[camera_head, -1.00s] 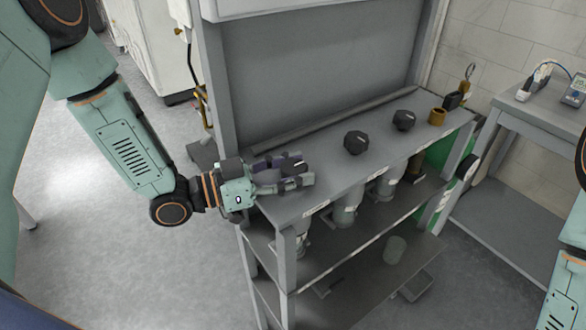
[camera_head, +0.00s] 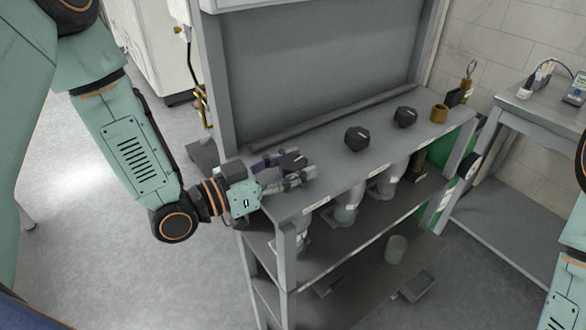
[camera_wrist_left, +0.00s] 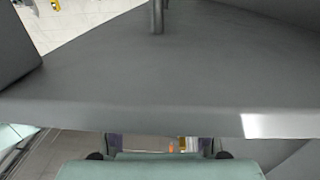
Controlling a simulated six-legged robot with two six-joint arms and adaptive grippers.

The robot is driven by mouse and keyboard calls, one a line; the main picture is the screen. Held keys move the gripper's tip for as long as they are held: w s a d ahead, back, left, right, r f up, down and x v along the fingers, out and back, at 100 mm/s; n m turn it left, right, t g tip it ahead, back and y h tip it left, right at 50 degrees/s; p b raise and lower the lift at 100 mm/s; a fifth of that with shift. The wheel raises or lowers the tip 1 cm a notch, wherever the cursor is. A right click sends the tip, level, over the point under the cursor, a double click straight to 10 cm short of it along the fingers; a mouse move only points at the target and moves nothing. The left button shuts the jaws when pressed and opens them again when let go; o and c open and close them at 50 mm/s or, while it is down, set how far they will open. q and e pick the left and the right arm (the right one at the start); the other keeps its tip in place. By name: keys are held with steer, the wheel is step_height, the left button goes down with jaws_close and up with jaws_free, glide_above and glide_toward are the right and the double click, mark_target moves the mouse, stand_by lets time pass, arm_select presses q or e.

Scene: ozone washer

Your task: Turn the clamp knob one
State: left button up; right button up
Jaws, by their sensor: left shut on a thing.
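Three dark clamp knobs stand in a row on the top of the grey rack (camera_head: 330,185). The nearest knob (camera_head: 293,162), at the left end, sits between the fingers of my left gripper (camera_head: 290,169), which is shut on it. Its top with a light mark shows; its sides are partly hidden by the fingers. The middle knob (camera_head: 357,139) and the far knob (camera_head: 404,117) stand free. The left wrist view shows the rack's grey top surface (camera_wrist_left: 160,75) and front edge, but the knob cannot be made out there. My right gripper is not in view.
Several grey-green cylinders hang under the top. A tall grey panel (camera_head: 315,70) rises behind the knobs. A side table (camera_head: 530,115) with instruments stands at the right.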

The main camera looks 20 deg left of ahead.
arm_select(q)
steer(key=shift+d+f+n+t+y+b, duration=0.1)
steer(key=shift+n+t+y+b, duration=1.05)
steer(key=shift+y, duration=0.35)
steer(key=shift+n+t+y, duration=0.35)
steer(key=shift+n+y, duration=0.2)
steer(key=shift+y, duration=0.15)
steer(key=shift+n+y+b, duration=0.35)
steer(key=shift+n+y, duration=0.05)
steer(key=shift+y, duration=0.2)
steer(key=o, duration=1.2)
steer(key=shift+r+m+h+p, duration=0.2)
steer(key=shift+m+h+p, duration=0.15)
steer(key=shift+m+h, duration=0.25)
